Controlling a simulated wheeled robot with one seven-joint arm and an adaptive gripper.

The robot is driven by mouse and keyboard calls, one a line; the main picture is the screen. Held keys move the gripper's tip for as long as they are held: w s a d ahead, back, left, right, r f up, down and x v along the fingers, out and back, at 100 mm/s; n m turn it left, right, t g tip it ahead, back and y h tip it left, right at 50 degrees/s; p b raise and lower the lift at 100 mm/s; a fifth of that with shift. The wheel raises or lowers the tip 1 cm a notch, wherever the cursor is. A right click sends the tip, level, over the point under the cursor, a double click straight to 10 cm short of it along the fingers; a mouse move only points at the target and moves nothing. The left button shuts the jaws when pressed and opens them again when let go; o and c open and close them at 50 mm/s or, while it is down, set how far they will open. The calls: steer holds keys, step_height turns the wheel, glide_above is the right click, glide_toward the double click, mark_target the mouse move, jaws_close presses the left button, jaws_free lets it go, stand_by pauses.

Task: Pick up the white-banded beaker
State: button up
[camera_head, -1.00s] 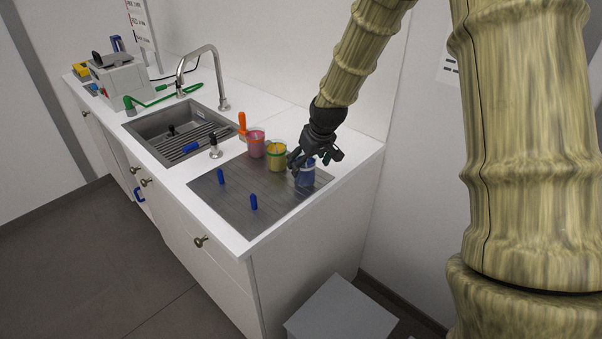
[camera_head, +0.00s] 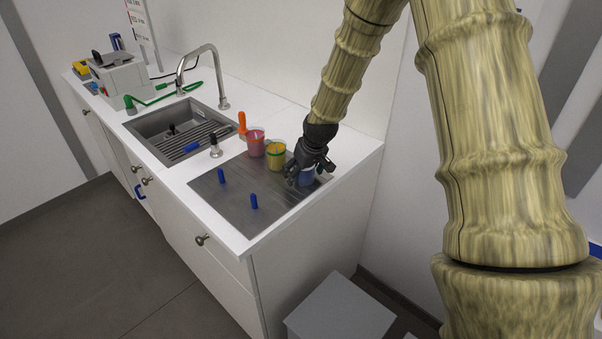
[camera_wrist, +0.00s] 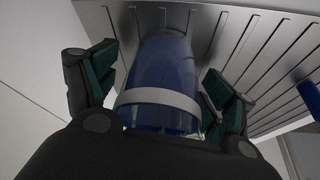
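The white-banded beaker (camera_head: 306,179) holds something blue and stands on the grooved metal drainboard (camera_head: 235,207), near its right end. In the wrist view the beaker (camera_wrist: 160,72) fills the middle, with a white band (camera_wrist: 158,97) around it. My gripper (camera_head: 305,172) is lowered around the beaker in the head view and hides part of it. In the wrist view my gripper (camera_wrist: 160,90) has one finger on each side of the beaker. A gap shows at the left finger; the right finger is close, and I cannot tell whether it touches.
A yellow beaker with a green band (camera_head: 275,157) and a pink beaker (camera_head: 256,146) stand left of my gripper. Two blue upright pieces (camera_head: 221,176) (camera_head: 254,202) stand nearer the front. The sink (camera_head: 178,130) and tap (camera_head: 217,75) are further left.

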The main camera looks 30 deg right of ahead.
steer(key=c, duration=1)
steer(key=shift+o, duration=0.2)
